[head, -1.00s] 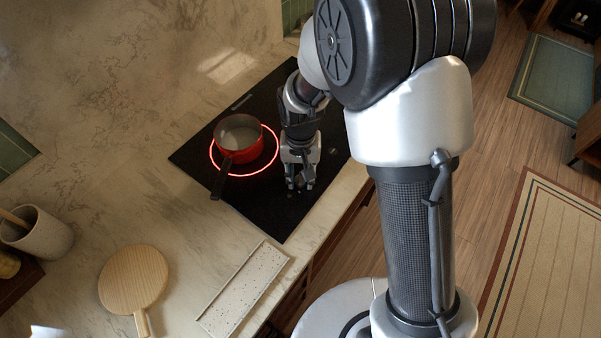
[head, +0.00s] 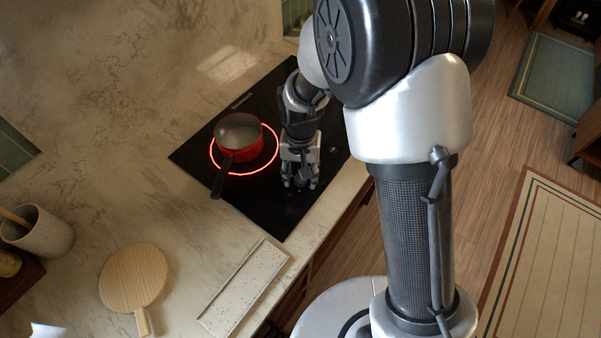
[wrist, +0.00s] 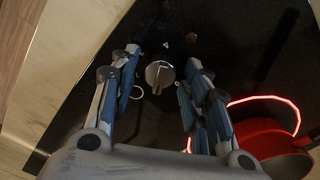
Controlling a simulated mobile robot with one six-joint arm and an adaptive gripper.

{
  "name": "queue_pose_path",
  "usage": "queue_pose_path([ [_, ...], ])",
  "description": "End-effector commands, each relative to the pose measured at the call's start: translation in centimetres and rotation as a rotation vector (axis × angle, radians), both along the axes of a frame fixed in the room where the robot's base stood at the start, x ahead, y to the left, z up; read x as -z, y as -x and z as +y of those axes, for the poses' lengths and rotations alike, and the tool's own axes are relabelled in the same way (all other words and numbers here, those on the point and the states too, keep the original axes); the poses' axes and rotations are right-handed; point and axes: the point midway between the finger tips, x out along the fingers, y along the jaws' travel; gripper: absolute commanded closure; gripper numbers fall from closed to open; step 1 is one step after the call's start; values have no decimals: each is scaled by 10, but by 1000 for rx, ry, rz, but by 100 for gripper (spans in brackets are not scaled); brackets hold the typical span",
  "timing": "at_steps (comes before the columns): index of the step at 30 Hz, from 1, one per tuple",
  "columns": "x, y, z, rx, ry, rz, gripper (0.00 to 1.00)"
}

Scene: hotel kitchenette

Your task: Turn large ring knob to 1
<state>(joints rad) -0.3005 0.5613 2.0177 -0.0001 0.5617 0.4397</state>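A round silver knob (wrist: 160,74) with a raised pointer bar sits on the black cooktop in the wrist view. A small pale ring mark (wrist: 137,92) is printed beside it. My gripper (wrist: 159,62) is open, with its two blue-padded fingers on either side of the knob and a gap on each side. In the head view my gripper (head: 300,183) points down over the cooktop's front part and hides the knob. The large ring (head: 273,159) glows red around the pot.
A red pot (head: 240,146) with a dark handle (head: 222,178) stands inside the glowing ring, left of my gripper; it also shows in the wrist view (wrist: 275,145). A speckled tray (head: 243,288), a round wooden board (head: 134,278) and a utensil crock (head: 42,234) lie farther left.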

Motion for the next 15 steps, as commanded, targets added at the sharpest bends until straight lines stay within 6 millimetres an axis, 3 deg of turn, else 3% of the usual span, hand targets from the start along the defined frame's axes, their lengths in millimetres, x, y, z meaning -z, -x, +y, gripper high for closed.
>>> queue_pose_path([
  [11,-1,0,0,0,0,0,50],
  [15,-14,-1,0,0,-1,-3,50],
])
